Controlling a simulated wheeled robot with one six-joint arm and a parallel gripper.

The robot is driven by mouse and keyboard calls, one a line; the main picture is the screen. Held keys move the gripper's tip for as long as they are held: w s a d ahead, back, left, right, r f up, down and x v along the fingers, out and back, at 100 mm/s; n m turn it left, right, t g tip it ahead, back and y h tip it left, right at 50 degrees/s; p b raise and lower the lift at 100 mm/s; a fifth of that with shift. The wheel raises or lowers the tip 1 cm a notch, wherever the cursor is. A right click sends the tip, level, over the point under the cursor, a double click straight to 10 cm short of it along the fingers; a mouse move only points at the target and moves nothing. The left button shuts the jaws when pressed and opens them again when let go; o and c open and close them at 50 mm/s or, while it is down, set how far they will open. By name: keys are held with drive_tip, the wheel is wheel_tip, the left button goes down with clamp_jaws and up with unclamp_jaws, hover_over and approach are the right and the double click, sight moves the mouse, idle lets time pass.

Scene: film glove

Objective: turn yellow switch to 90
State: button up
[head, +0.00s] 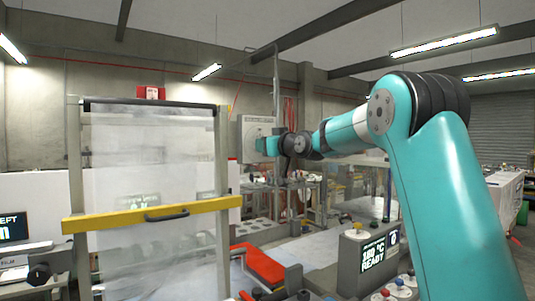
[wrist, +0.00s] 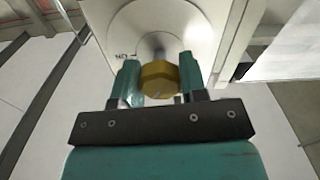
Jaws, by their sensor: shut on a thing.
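In the wrist view the yellow switch (wrist: 159,78) is a faceted knob in front of a round pale dial (wrist: 160,32) on a light panel. Faint dark lettering shows on the dial left of the knob, too small to read surely. My gripper (wrist: 160,82) has its two teal fingers on either side of the knob and is shut on it. In the head view my gripper (head: 268,146) reaches the grey panel box (head: 248,130) on the back wall. The knob is hidden there behind the gripper.
A clear film frame with a yellow bar (head: 155,214) stands at the left. A grey control box with a "180 °C READY" display (head: 372,256) stands at the lower middle, near a red-topped lever part (head: 262,264). Pipes (head: 276,85) run up beside the panel box.

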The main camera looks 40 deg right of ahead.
drive_tip(key=m+b, duration=0.2)
drive_tip(key=m, duration=0.3)
drive_tip(key=shift+f+m, duration=0.1)
drive_tip(key=shift+m, duration=0.2)
drive_tip(key=m, duration=0.5)
drive_tip(key=shift+m+b, duration=0.3)
drive_tip(key=shift+b, duration=0.05)
drive_tip(key=shift+m, duration=0.3)
drive_tip(key=o, duration=0.9)
drive_tip(key=shift+s+b, duration=3.95)
drive_tip(key=shift+s, duration=4.75)
